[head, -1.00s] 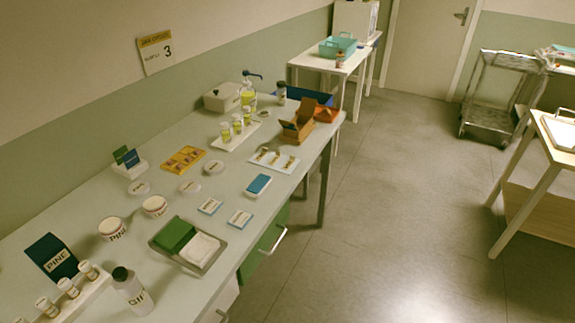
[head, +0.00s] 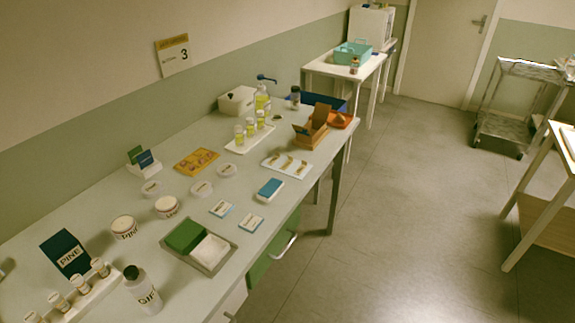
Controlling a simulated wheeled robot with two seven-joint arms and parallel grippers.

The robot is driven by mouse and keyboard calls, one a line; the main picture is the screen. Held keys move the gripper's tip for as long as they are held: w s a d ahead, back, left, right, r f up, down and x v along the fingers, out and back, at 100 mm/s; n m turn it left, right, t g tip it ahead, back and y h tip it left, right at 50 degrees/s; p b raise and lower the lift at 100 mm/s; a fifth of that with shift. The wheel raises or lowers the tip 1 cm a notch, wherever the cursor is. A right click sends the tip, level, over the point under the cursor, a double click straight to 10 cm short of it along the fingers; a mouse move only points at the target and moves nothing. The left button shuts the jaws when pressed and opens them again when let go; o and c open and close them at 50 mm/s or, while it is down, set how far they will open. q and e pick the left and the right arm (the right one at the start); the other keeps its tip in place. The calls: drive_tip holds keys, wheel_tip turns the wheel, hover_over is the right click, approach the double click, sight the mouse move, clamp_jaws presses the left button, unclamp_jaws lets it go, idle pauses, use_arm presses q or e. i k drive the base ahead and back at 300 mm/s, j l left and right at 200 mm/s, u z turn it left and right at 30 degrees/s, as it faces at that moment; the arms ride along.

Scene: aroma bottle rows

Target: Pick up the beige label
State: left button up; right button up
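No label can be surely told as the beige one at this size. A white tray (head: 287,167) near the right edge of the long table holds a few small tan-brown strips. Neither of my grippers can be made out in the head view. A small dark shape at the far left edge is too cut off to identify.
The long table (head: 120,284) is crowded. It bears a green-and-white tray (head: 233,251), a blue-topped block (head: 270,188), round white tins (head: 166,206), a grey bottle (head: 142,290), vials (head: 250,127) and a brown box (head: 311,127).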

sight(289, 162)
drive_tip(key=i+l+u, duration=0.1)
drive_tip(key=u, duration=0.35)
drive_tip(key=i+l+u, duration=0.2)
drive_tip(key=u, duration=0.25)
